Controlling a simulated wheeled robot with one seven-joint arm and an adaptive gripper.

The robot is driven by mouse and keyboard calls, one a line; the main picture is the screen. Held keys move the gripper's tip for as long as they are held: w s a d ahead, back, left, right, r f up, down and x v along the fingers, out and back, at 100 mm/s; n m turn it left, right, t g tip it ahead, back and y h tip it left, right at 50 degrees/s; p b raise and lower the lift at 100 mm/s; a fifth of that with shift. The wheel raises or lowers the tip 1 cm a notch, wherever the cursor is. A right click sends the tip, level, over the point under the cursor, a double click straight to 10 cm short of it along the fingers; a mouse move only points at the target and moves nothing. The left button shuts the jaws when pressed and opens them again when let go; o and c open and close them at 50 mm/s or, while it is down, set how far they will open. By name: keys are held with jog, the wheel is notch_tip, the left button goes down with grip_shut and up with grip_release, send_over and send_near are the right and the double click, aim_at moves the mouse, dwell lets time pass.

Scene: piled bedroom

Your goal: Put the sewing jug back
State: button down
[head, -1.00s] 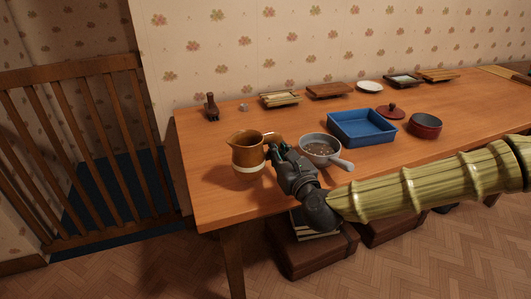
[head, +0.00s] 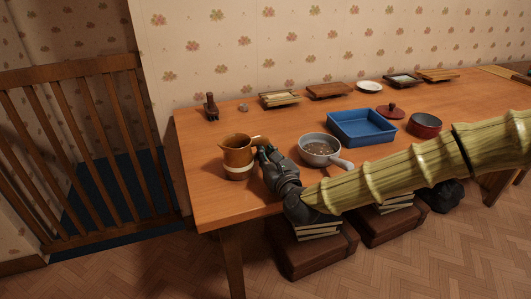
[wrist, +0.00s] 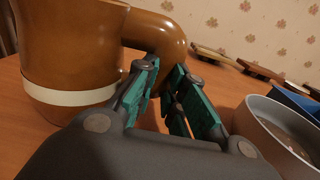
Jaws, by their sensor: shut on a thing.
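The sewing jug (head: 238,156) is brown with a pale band near its base and a spout at the left. It is near the left end of the table. My gripper (head: 265,153) is at its right side, shut on its handle. In the wrist view the jug (wrist: 70,50) fills the left side, and its curved handle (wrist: 160,32) runs down between the green-padded fingers of my gripper (wrist: 168,88). The jug looks upright. I cannot tell whether its base touches the table.
A grey saucepan (head: 320,149) stands close to the right of my gripper. A blue tray (head: 362,127), a red pot (head: 425,125) and its lid (head: 390,111) are farther right. A dark bottle-like object (head: 211,107) stands behind the jug. The table's (head: 200,185) front left is clear.

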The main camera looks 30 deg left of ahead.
jog(key=shift+f, duration=0.1)
jog(key=c, duration=1.5)
grip_release()
jog(key=shift+d+r, duration=0.1)
jog(key=shift+r, duration=0.1)
jog(key=v, duration=1.2)
